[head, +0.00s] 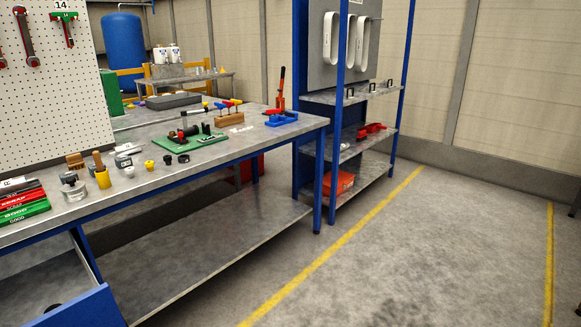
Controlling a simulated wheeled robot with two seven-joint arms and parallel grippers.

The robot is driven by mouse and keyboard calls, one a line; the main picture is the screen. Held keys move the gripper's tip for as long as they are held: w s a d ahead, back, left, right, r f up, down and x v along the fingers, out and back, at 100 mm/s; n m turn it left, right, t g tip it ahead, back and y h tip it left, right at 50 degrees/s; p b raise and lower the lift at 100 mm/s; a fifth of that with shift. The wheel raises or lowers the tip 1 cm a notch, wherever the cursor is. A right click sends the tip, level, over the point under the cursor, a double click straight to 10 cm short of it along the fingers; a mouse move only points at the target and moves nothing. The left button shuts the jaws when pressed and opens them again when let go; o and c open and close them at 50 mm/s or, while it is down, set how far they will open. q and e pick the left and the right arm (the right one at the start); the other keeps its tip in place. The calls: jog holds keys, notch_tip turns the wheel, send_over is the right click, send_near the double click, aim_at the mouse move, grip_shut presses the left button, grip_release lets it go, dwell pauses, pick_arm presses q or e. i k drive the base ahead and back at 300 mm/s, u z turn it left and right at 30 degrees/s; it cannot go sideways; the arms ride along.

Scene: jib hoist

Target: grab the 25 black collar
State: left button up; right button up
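Two small dark ring-like pieces lie near the front edge of the grey workbench (240,143): a left black piece (168,160) and a right black piece (184,158). They look like black collars, but no number 25 is readable on either. They sit just in front of a green mat (190,140) and to the right of a small yellow knob-like piece (150,165). Neither of my grippers is in the head view.
Metal weights, a yellow cup (103,179) and a wooden brush-like tool stand to the left on the bench. A blue vise (283,118) is at the right end. A blue shelf rack (328,130) stands beyond it. Open floor (390,245) lies at the right.

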aim_at(183, 159)
jog(key=z, duration=0.75)
jog(key=i, duration=0.6)
jog(key=u, duration=0.7)
jog(key=i, duration=1.4)
jog(key=u, duration=1.1)
